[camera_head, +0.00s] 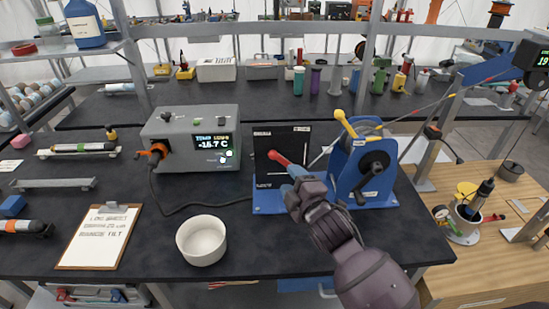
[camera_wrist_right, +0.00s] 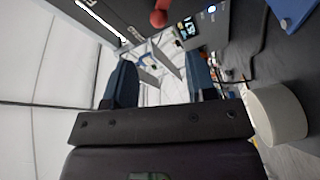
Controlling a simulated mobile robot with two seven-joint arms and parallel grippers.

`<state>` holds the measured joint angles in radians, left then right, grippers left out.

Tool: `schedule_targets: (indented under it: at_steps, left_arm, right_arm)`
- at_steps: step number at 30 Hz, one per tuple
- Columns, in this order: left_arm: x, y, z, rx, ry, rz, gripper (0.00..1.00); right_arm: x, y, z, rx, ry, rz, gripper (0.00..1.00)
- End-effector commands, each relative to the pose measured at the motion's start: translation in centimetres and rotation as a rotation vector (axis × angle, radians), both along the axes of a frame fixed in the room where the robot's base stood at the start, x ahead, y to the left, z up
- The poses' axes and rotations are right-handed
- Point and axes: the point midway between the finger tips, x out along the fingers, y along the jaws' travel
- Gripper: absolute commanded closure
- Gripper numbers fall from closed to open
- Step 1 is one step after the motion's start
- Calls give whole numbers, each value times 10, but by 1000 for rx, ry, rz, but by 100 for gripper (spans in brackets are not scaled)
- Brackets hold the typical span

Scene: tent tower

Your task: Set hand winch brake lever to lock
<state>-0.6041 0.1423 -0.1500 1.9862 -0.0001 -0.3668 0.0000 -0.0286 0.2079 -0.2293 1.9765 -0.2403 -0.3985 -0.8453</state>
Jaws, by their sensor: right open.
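The hand winch has a blue frame (camera_head: 376,182), a drum with line and a black crank on its right side. A black panel (camera_head: 265,140) stands on its left, on the same blue base. A red-handled lever (camera_head: 280,159) comes out of the panel toward my right gripper (camera_head: 297,172). A yellow-handled lever (camera_head: 345,123) rises from the top of the winch. In the right wrist view, my right gripper (camera_wrist_right: 162,82) has two blue fingers spread apart with nothing between them. The lever's red knob (camera_wrist_right: 158,18) is just beyond them. The panel's small lettering is unreadable. My left gripper is out of view.
A grey box with a temperature display (camera_head: 190,138) stands left of the winch. A white bowl (camera_head: 201,240) and a clipboard (camera_head: 98,236) lie in front. A taut line runs from the winch to the upper right. Bare black tabletop lies between bowl and winch.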

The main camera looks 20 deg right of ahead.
Motion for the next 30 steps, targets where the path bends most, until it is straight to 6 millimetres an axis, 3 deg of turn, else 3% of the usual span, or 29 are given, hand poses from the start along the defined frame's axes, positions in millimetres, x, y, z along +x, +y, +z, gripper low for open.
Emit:
schedule_targets:
  at_steps: [16,22,30]
  left_arm:
    - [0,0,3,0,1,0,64]
    - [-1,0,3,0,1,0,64]
    - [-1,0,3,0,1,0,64]
  right_arm:
    - [83,11,-2,-4,-3,1,49]
    - [98,13,-3,-4,-3,1,49]
    - [101,14,-3,-4,-3,1,49]
